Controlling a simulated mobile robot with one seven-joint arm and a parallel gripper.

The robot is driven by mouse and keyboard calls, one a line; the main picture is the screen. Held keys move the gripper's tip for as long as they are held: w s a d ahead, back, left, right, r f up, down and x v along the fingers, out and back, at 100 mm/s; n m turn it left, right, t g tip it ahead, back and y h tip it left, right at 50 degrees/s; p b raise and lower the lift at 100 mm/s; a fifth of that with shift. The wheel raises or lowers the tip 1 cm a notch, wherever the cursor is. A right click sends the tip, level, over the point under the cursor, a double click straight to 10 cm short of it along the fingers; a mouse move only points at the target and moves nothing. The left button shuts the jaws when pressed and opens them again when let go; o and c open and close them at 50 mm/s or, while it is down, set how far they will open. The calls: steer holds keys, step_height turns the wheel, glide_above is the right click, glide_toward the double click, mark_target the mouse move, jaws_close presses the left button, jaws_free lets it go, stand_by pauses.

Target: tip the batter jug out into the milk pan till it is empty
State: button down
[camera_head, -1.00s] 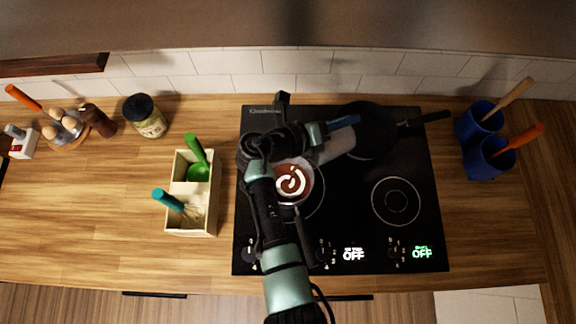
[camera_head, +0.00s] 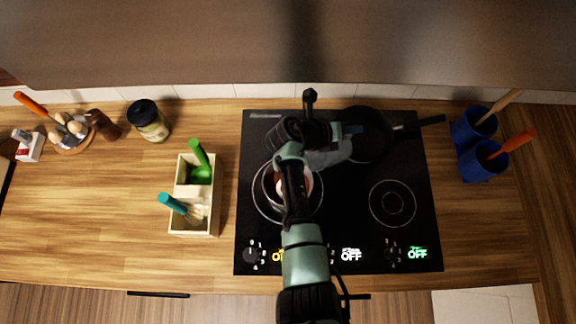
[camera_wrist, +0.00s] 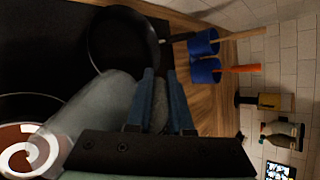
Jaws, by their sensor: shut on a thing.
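My gripper (camera_head: 350,129) is shut on the batter jug (camera_head: 330,156), a pale, translucent vessel, above the hob. In the wrist view, the blue fingers (camera_wrist: 164,100) close on a narrow part, apparently the handle, beside the jug's body (camera_wrist: 98,108). The jug looks tilted, its lower end towards the milk pan (camera_head: 267,188). The pan stands on the left ring of the hob, mostly hidden under my arm. Brown contents with a white swirl (camera_wrist: 30,150) show at the wrist view's lower left. I cannot tell how much batter is in the jug.
A black frying pan (camera_head: 369,138) stands on the hob's back right. Blue utensil pots (camera_head: 482,165) are at the right. A cream utensil box (camera_head: 193,222) stands left of the hob, with a lidded jar (camera_head: 150,124) behind. The front right ring (camera_head: 392,204) is clear.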

steer(key=w+d+f+g+y+b, duration=0.3)
steer(key=d+f+y, duration=0.1)
steer(key=f+y, duration=0.2)
steer(key=shift+x, duration=0.8)
steer(key=shift+s+d, duration=0.1)
steer(key=shift+s, duration=0.05)
steer(key=shift+f+b, duration=0.1)
steer(key=shift+b, duration=0.35)
steer(key=b, duration=0.4)
steer(key=shift+d+f+g+y, duration=0.3)
steer(key=shift+f+g+y, duration=0.1)
